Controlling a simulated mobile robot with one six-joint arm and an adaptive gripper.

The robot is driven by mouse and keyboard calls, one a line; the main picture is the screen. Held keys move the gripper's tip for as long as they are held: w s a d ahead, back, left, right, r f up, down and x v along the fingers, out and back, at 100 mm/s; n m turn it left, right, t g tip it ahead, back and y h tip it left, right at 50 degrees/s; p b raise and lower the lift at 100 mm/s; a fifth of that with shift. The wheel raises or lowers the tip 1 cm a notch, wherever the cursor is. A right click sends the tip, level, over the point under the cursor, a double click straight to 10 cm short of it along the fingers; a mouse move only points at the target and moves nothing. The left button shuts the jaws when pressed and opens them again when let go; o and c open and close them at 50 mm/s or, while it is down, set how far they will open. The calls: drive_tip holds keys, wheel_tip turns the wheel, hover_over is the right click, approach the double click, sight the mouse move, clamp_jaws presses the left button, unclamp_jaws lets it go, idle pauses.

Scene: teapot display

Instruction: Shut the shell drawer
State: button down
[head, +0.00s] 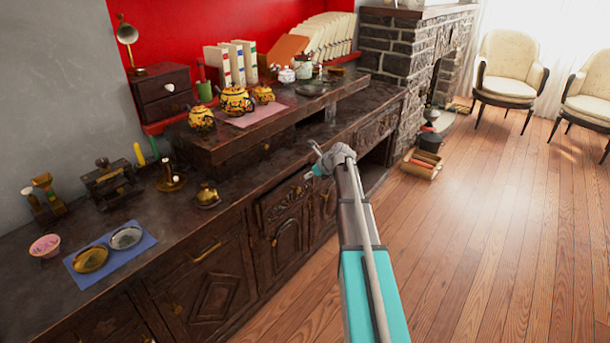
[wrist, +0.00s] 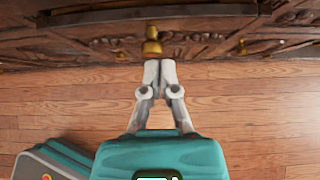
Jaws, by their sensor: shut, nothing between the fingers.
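A dark wooden drawer with a carved front (head: 284,196) is in the cabinet row under the counter in the head view, and I take it for the shell drawer. In the wrist view, the carved front (wrist: 105,40) fills the top, with a brass knob (wrist: 152,46) at its middle. Its upper edge seems to stand out a little from the cabinet. My gripper (wrist: 160,64) is shut and empty, its fingertips just below the knob. I cannot tell if they touch. In the head view my gripper (head: 310,173) is small beside the cabinet, its fingers hard to make out.
The counter (head: 240,185) above holds yellow teapots (head: 236,100), a blue mat (head: 112,268) with dishes and a small two-drawer box (head: 163,96). A crate (head: 421,165) stands on the floor by the fireplace. The wooden floor (head: 490,230) to the right is clear.

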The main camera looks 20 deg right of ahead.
drive_tip(key=shift+p+v, duration=0.45)
drive_tip(key=shift+v, duration=0.5)
drive_tip(key=c, duration=1.4)
unclamp_jaws()
drive_tip(key=c, duration=0.7)
unclamp_jaws()
drive_tip(key=shift+s+f+b, duration=0.1)
drive_tip(key=shift+f+b, duration=0.25)
drive_tip(key=shift+b, duration=0.15)
drive_tip(key=o, duration=0.4)
drive_tip(key=shift+s+a+f+t+y+b, duration=0.1)
drive_tip(key=shift+s+f+t+y+b, duration=0.15)
drive_tip(key=shift+b, duration=0.3)
drive_tip(key=shift+f+t+y+b, duration=0.1)
drive_tip(key=shift+f+y+b, duration=0.05)
drive_tip(key=shift+f+b, duration=0.3)
drive_tip(key=t+y+b, duration=0.3)
drive_tip(key=t+b, duration=0.4)
drive_tip(key=b, duration=1.2)
approach(299, 191)
drive_tip(key=s, duration=0.2)
drive_tip(key=shift+s+d+f+b, duration=0.15)
drive_tip(key=shift+d+b, duration=0.1)
drive_tip(key=shift+d, duration=0.15)
drive_tip(key=shift+s+d+f+b, duration=0.1)
drive_tip(key=shift+s+d+b, duration=0.15)
drive_tip(key=shift+d, duration=0.15)
drive_tip(key=shift+w+r, duration=0.1)
drive_tip(key=shift+w, duration=0.05)
